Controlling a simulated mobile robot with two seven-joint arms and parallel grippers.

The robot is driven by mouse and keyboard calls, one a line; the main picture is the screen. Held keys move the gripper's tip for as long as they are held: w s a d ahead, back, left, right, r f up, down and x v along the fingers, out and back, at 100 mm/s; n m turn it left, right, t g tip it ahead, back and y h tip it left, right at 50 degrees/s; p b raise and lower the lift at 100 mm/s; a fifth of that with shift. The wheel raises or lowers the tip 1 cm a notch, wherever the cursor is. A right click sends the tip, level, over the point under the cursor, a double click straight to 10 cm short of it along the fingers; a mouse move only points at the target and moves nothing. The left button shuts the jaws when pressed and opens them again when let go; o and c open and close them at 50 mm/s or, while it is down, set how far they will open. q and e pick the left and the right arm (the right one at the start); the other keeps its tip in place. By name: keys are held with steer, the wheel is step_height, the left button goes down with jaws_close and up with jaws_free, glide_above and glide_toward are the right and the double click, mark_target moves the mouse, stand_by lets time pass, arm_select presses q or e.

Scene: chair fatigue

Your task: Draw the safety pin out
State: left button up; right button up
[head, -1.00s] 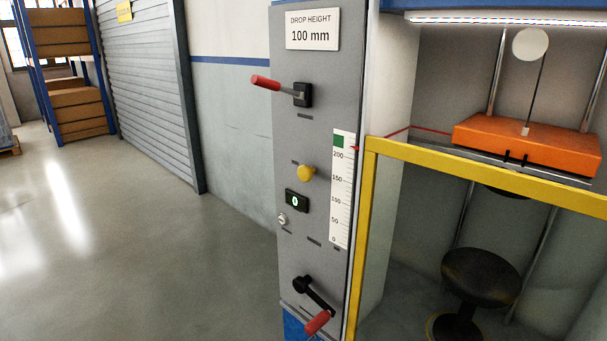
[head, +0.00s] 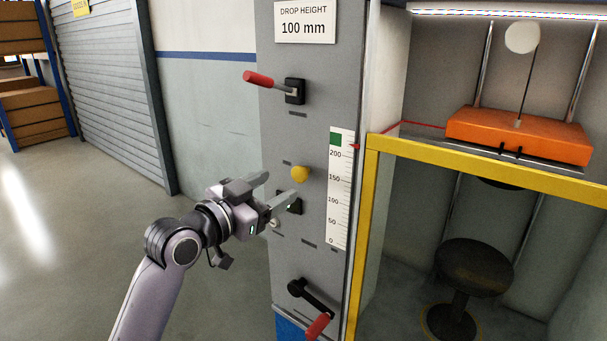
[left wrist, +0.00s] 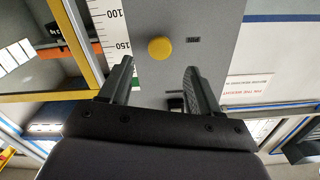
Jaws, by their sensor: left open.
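The safety pin appears as a yellow round knob (head: 300,174) on the grey control panel (head: 275,130), left of the white scale. It also shows in the left wrist view (left wrist: 160,48), ahead of the fingertips and roughly between their lines. My left gripper (head: 277,188) is open and empty, in front of the panel, just left of and below the knob. In the left wrist view its two fingers (left wrist: 158,68) are apart and do not touch the knob. Any shaft behind the knob is hidden. My right gripper is not in view.
A red-handled lever (head: 258,78) sticks out above the knob, and a red-handled crank (head: 319,326) below. A yellow frame (head: 480,170) borders the bay on the right, with an orange block (head: 520,135) above a black stool (head: 470,268). The floor at left is clear.

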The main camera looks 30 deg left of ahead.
mark_target(297, 175)
arm_select(q)
steer(key=shift+w+d+p, duration=0.15)
steer(key=shift+w+p, duration=0.15)
steer(key=shift+w, duration=1.45)
steer(key=shift+w+d+p, duration=0.15)
steer(key=shift+w+p, duration=0.1)
steer(key=shift+w, duration=1.5)
jaws_close()
